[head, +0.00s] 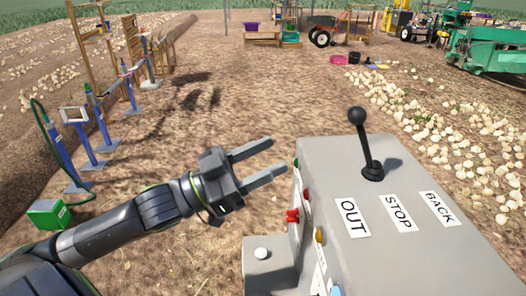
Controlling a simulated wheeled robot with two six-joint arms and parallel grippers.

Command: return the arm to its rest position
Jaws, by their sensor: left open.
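My left gripper (268,163) is open and empty. Its arm comes in from the lower left, and its two fingers point right, towards the left side of the grey control box (430,255). The fingertips are close to the box; I cannot tell whether they touch it. A black lever (364,145) with a ball knob stands on the box top and leans a little to the left. My right gripper is not in view.
The box top carries OUT (352,217), STOP (397,212) and BACK (440,208) labels. A red knob (292,215) sticks out of its left side. Blue stands (62,155) and a green box (48,214) are at left. Open soil lies ahead.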

